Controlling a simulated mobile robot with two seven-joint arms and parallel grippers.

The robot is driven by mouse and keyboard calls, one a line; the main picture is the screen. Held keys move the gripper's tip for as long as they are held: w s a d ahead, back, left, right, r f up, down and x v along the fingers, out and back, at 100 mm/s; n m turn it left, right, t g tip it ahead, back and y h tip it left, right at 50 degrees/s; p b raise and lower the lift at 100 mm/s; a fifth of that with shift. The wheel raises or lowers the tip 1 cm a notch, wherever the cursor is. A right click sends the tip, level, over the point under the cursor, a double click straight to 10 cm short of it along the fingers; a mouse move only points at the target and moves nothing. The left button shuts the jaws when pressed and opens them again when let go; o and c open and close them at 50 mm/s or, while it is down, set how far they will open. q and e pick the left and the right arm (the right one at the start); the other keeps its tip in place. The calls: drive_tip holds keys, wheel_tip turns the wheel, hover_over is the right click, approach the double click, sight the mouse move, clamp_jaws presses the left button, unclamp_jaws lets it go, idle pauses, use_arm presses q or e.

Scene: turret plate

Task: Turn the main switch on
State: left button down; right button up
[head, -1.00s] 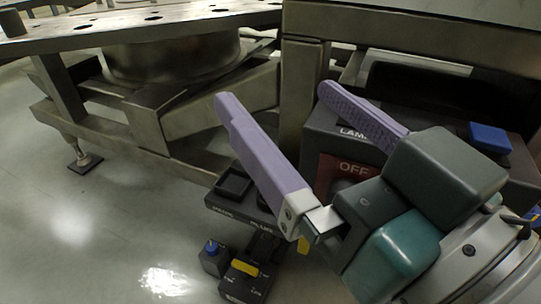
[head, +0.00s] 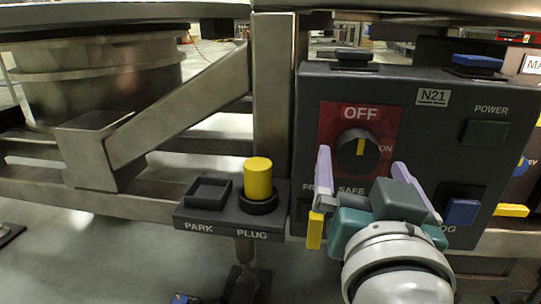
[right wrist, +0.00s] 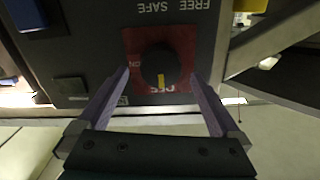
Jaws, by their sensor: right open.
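The rotary switch is a black knob (head: 358,150) on a red plate (head: 333,122) marked OFF above and ON to the right. Its yellow mark points up towards OFF. The right wrist view shows the panel upside down, with the knob (right wrist: 160,66) and its mark towards OFF. My right gripper (head: 360,160) is open and empty. Its two lilac fingers point at the panel, one to each side of the knob; in the right wrist view the fingertips (right wrist: 160,74) also flank it. I cannot tell whether they touch the plate. My left gripper is not in view.
The dark panel (head: 425,150) carries an N21 label, a POWER window (head: 485,133) and blue buttons. A yellow plug (head: 258,178) stands in the PLUG socket, beside an empty PARK socket (head: 208,193). A cut-off white label (head: 534,64) starting "MA" is at far right. Metal frame beams run left.

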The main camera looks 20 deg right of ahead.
sight(360, 157)
drive_tip(key=shift+b+x, duration=0.4)
drive_tip(key=shift+x, duration=1.15)
drive_tip(key=c, duration=1.3)
drive_tip(key=shift+c, duration=0.2)
